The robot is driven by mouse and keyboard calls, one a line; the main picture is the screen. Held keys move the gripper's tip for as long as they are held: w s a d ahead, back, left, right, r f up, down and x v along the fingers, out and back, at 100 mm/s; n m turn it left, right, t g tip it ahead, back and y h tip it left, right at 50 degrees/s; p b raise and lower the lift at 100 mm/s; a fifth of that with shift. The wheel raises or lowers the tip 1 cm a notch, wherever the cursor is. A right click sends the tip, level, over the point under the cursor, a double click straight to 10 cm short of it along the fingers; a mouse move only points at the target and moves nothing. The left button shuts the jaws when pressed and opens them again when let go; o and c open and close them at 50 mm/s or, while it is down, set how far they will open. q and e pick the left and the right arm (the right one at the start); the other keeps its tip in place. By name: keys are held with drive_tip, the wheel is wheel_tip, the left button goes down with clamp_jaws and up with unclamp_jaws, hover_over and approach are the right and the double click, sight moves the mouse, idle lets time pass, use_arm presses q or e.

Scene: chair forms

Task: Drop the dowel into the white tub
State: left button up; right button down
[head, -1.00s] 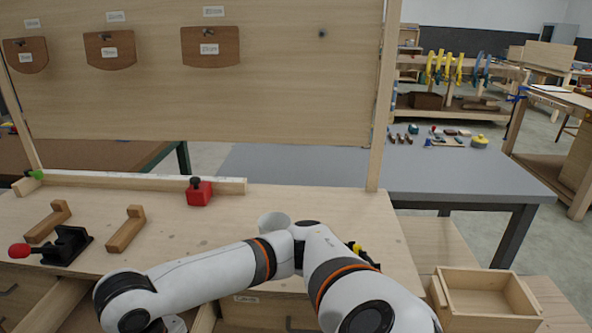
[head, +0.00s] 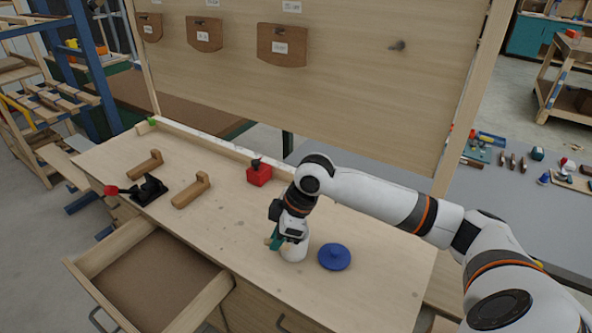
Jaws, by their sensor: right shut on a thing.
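The white tub (head: 294,252) stands on the wooden workbench, partly hidden behind my right gripper. My right gripper (head: 277,240) points down at the tub's left rim and is shut on a small tan piece, seemingly the dowel (head: 267,242). Only a short end of the dowel shows beside the greenish fingers. I cannot tell whether the dowel is over the tub's opening or beside it. A round blue lid (head: 334,257) with a knob lies on the bench just right of the tub. My left gripper is out of view.
A red block (head: 259,173) sits behind the gripper. Two wooden L-shaped pieces (head: 191,190) and a red-handled black clamp (head: 150,190) lie to the left. A drawer (head: 150,285) stands open at front left. An upright board (head: 350,90) rises behind the bench.

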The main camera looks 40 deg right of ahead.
use_arm(q)
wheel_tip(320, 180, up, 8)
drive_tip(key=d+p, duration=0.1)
drive_tip(key=p, duration=0.5)
use_arm(e)
drive_tip(key=w+d+r+n+g+y, duration=0.1)
drive_tip(key=w+d+r+n+y, duration=0.25)
drive_tip(key=d+r, duration=0.3)
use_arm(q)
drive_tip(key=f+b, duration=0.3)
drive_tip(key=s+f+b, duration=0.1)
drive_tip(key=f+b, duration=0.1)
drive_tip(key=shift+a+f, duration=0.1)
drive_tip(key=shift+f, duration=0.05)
use_arm(e)
wheel_tip(320, 180, down, 7)
drive_tip(key=d+n, duration=0.1)
drive_tip(key=shift+w+d, duration=0.2)
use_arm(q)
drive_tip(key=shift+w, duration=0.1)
use_arm(e)
drive_tip(key=shift+h, duration=0.25)
drive_tip(key=c, duration=1.3)
unclamp_jaws()
use_arm(q)
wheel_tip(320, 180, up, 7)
drive_tip(key=p, duration=0.6)
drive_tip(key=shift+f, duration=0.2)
use_arm(e)
wheel_tip(320, 180, up, 8)
